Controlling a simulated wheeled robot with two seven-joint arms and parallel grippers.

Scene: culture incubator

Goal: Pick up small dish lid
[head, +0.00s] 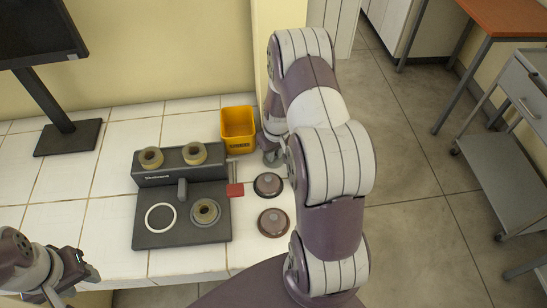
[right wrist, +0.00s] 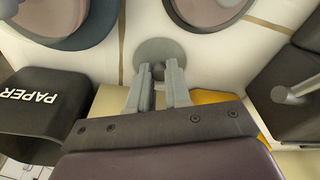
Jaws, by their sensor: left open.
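The small dish lid (right wrist: 158,48) is a grey disc with a small knob, directly beyond my right fingertips in the right wrist view. My right gripper (right wrist: 159,72) has one finger on each side of the knob. A narrow gap shows between the fingers, and I cannot tell whether they touch the knob. In the head view my right gripper (head: 272,157) is low over the table beside the yellow bin, and my arm largely hides the lid there. My left gripper (head: 82,272) is open and empty at the lower left, away from the lids.
Two larger dark round lids (head: 268,185) (head: 273,222) lie close by on the white-tiled table. A dark device (head: 180,222) with rings stands to their left. The yellow bin (head: 238,128) stands behind. A black box marked PAPER (right wrist: 40,108) shows in the right wrist view.

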